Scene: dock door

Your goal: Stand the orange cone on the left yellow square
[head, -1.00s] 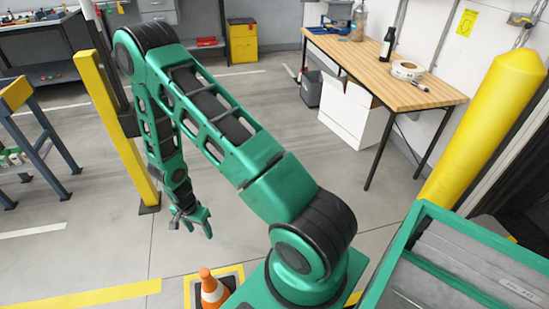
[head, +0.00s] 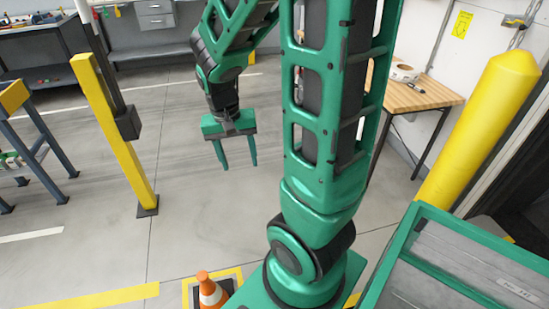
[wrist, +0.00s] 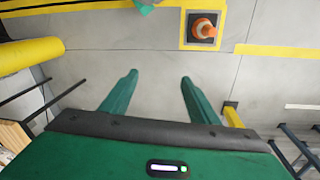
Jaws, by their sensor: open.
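The orange cone (head: 209,291) with a white band stands upright at the bottom of the head view, partly cut off by the frame edge. A yellow square outline (head: 222,272) on the floor surrounds it. In the wrist view the cone (wrist: 204,28) shows from above, its dark base inside the yellow square (wrist: 184,42). My gripper (head: 237,166) is open and empty, up above the floor and well apart from the cone. Its two fingers (wrist: 156,82) also show spread in the wrist view, with only floor between them.
A thin yellow post (head: 125,150) stands at left and a thick yellow bollard (head: 490,120) at right. A green-framed bin (head: 440,222) is at lower right. A wooden table (head: 420,97) stands behind my arm. The floor between is clear.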

